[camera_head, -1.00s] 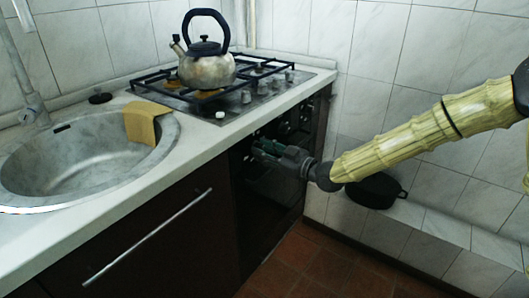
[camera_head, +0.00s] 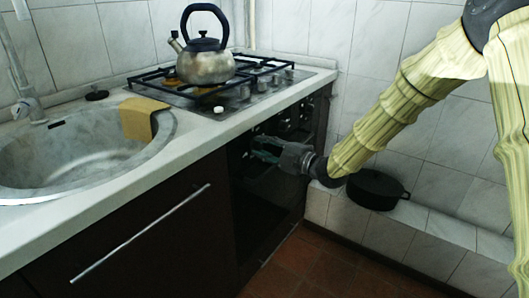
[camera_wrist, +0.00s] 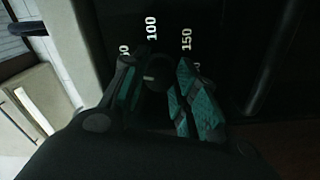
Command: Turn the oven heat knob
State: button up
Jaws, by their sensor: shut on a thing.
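The black oven (camera_head: 262,205) is set under the counter, with a row of dark knobs along the top of its front. My gripper (camera_head: 264,148) is at the left part of that row in the head view. In the wrist view, a dark round heat knob (camera_wrist: 155,76) sits between the teal pads of my gripper (camera_wrist: 158,92), which is shut on it. White dial numbers, 100 and 150 among them, show around the knob. The knob itself is hidden behind my gripper in the head view.
More oven knobs (camera_head: 304,112) stick out to the right of my gripper. A kettle (camera_head: 206,66) stands on the gas hob (camera_head: 247,92) above. A black pot (camera_head: 377,188) sits on the tiled ledge at right.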

jog(key=shift+n+b, duration=0.65)
jog(key=shift+n, duration=0.55)
jog(key=o, duration=1)
jog(key=shift+d, duration=0.1)
jog(key=v, duration=1.2)
